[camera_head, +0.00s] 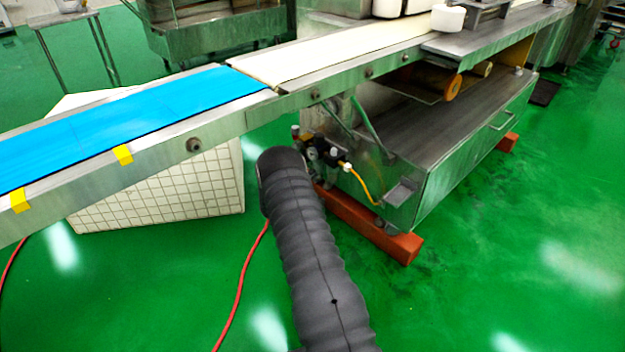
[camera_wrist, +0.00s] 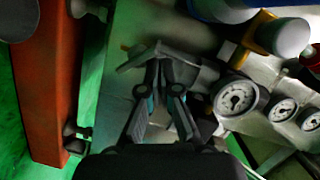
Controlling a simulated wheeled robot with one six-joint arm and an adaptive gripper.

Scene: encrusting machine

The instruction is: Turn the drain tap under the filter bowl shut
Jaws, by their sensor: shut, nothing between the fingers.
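In the wrist view my gripper (camera_wrist: 158,58) is shut and empty, its fingertips together. They are at a small metal fitting (camera_wrist: 138,57) with a brass-coloured end, which looks like the drain tap; whether they touch it I cannot tell. A grey metal body (camera_wrist: 198,74), perhaps the filter bowl, lies just right of the fingertips and is partly hidden by them. The tap's handle angle is unclear. In the head view the air unit (camera_head: 322,150) shows beyond the end of my dark sleeved arm, which hides my gripper and the tap.
Round gauges (camera_wrist: 236,97) sit close right of my fingers. A yellow fitting (camera_wrist: 260,33) is at the upper right. An orange beam (camera_wrist: 45,80) stands at left. In the head view a blue conveyor belt (camera_head: 150,112) passes above left, and a yellow hose (camera_head: 364,187) hangs right.

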